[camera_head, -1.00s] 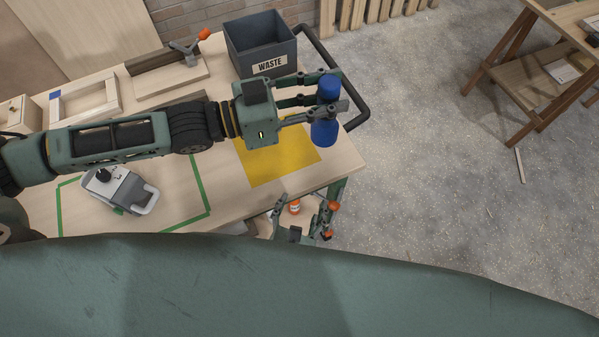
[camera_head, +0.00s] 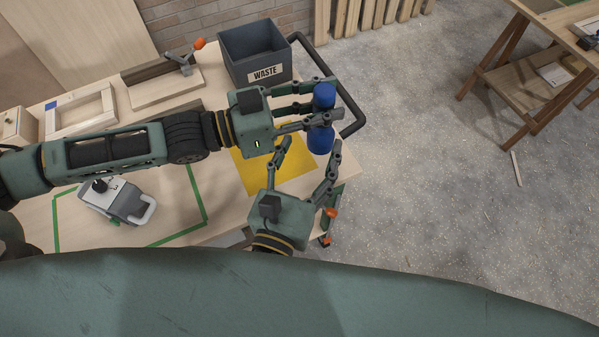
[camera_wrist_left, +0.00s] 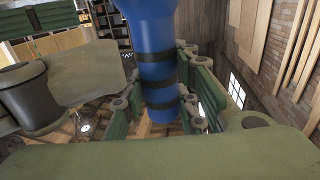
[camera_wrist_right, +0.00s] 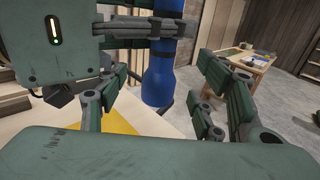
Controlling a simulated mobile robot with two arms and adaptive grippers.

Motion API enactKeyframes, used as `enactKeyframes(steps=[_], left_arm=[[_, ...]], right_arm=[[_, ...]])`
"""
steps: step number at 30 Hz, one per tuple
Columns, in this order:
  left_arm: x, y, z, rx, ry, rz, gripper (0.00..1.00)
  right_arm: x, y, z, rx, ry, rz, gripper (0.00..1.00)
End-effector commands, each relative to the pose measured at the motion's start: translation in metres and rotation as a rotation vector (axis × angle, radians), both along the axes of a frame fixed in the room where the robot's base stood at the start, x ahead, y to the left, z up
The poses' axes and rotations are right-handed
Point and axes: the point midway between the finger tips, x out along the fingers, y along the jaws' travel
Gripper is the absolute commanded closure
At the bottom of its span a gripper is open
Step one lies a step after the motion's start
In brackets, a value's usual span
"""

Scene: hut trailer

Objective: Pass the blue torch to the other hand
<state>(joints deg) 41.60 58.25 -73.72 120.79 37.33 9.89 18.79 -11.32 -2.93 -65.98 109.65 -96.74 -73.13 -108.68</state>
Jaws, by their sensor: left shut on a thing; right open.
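The blue torch (camera_head: 321,138) is upright in my left gripper (camera_head: 322,116), which is shut around its middle above the bench's right end. In the left wrist view the torch (camera_wrist_left: 157,70) stands between the fingers, with dark bands on its body. My right gripper (camera_head: 308,160) is open just below and in front of the left one. Its fingers lie to either side of the torch's lower end. In the right wrist view the torch's lower end (camera_wrist_right: 158,82) shows between and beyond the open fingers, and I cannot tell whether they touch it.
The workbench (camera_head: 180,205) holds a yellow patch (camera_head: 290,180), a grey sander-like tool (camera_head: 115,198) inside a green outline, and a clamp (camera_head: 184,60). A grey WASTE bin (camera_head: 255,55) stands behind the grippers.

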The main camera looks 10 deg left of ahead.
Motion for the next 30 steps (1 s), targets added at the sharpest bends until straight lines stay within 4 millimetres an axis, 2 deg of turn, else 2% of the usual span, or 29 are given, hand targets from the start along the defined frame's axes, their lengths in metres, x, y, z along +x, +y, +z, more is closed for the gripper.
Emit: enactKeyframes(steps=[3, 9, 15, 22, 30], left_arm=[[0.000, 0.000, 0.001, -0.001, -0.002, -0.001, 1.00], [0.000, 0.000, 0.001, -0.001, -0.002, -0.001, 1.00], [0.000, 0.000, 0.001, -0.001, -0.002, -0.001, 1.00], [0.000, 0.000, 0.001, -0.001, -0.002, -0.001, 1.00], [0.000, 0.000, 0.001, -0.002, -0.001, -0.001, 1.00]], right_arm=[[0.022, -0.004, 0.001, 0.001, -0.002, -0.001, 0.39], [0.048, -0.009, 0.000, 0.000, 0.000, 0.000, 0.39], [0.057, -0.010, -0.001, 0.000, 0.002, 0.001, 0.39], [0.057, -0.010, -0.001, 0.000, 0.002, 0.001, 0.39], [0.057, -0.010, -0.001, 0.001, 0.002, 0.001, 0.62]])
